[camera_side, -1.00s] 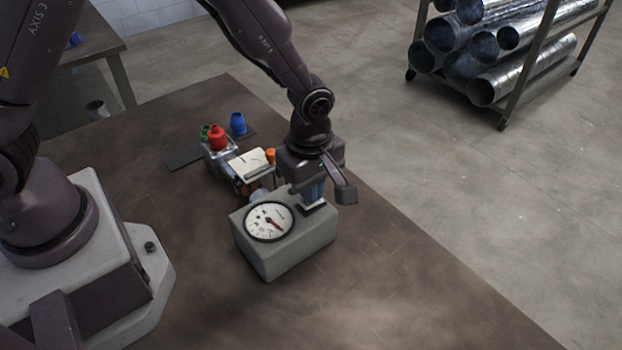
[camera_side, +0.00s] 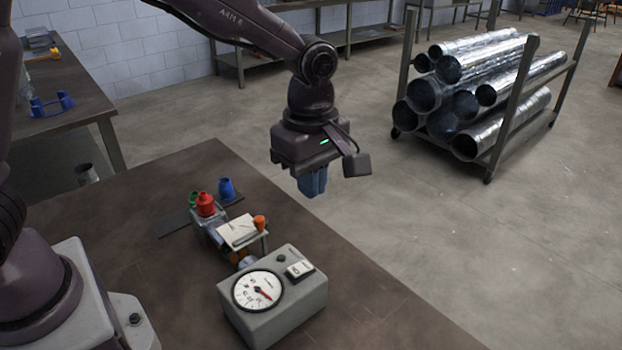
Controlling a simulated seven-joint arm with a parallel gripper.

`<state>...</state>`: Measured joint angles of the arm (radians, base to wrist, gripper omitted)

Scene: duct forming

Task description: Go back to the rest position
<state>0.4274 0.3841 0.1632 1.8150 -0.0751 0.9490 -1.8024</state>
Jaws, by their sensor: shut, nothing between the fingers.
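My gripper (camera_side: 313,190) has blue fingers that point down and are shut together with nothing between them. It hangs in the air above the far right side of the brown table (camera_side: 180,270), clear of everything below. Under it and to the left stands a grey box (camera_side: 290,318) with a round white dial (camera_side: 258,291), a red needle and a small white switch plate (camera_side: 299,270) on top.
Behind the grey box is a small machine (camera_side: 238,232) with a white plate and orange knob. Red (camera_side: 205,204), green and blue (camera_side: 227,189) pieces stand by it. A rack of metal ducts (camera_side: 470,100) stands on the floor at right. Another table (camera_side: 60,95) is at left.

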